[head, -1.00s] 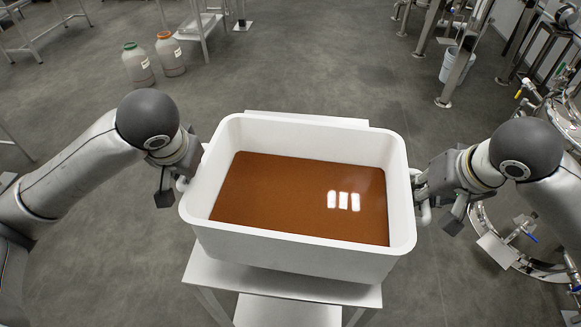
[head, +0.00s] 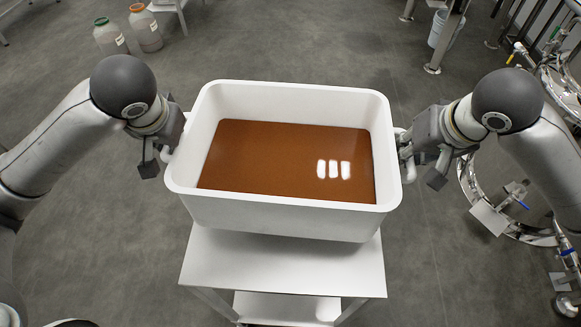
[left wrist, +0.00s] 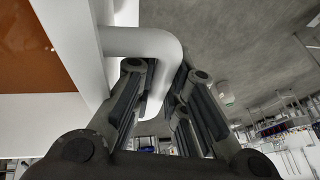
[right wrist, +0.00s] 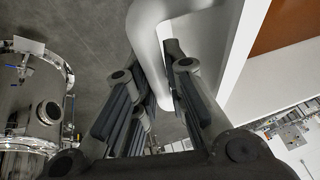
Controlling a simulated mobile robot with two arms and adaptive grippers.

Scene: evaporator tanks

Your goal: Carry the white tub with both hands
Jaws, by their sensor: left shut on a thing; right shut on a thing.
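The white tub (head: 285,215) holds a flat brown liquid (head: 280,160) with bright reflections. It is in the middle of the head view, in front of and above a white cart (head: 280,268); I cannot tell the gap between them. My left gripper (head: 166,152) is shut on the tub's left handle, a white bar (left wrist: 150,45) that passes between its fingers in the left wrist view. My right gripper (head: 405,160) is shut on the right handle, which shows between the fingers in the right wrist view (right wrist: 150,30). The tub looks about level.
Two jars (head: 110,38) (head: 146,30) stand on the floor at the upper left. A steel tank (right wrist: 30,100) with valves is close on the right. A bucket (head: 444,30) and metal legs are at the upper right. Grey floor beyond the tub is open.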

